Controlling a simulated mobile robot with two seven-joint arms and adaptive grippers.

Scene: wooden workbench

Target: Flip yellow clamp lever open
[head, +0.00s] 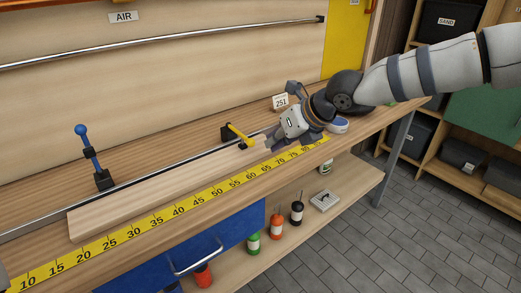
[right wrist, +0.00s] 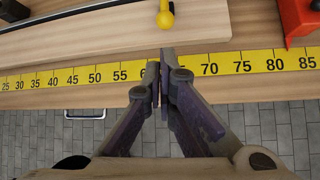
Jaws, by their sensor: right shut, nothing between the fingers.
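The yellow clamp lever (head: 240,135) sits on a small black clamp base (head: 227,132) on the bench rail. The lever lies slanted across the wooden board (head: 150,192), its knob end toward the front right. In the right wrist view, its round yellow knob (right wrist: 165,19) shows at the top, over the board (right wrist: 110,38). My right gripper (head: 268,146) is just right of the lever and apart from it. In the wrist view its fingertips (right wrist: 160,62) are shut together over the yellow ruler, short of the knob. My left gripper is not in view.
A blue-handled clamp (head: 88,157) stands upright at the left. The yellow ruler (head: 185,203) runs along the bench front. A card marked 251 (head: 281,102) and a blue-and-white round item (head: 338,125) are near my right arm. A red object (right wrist: 298,20) is at the wrist view's upper right.

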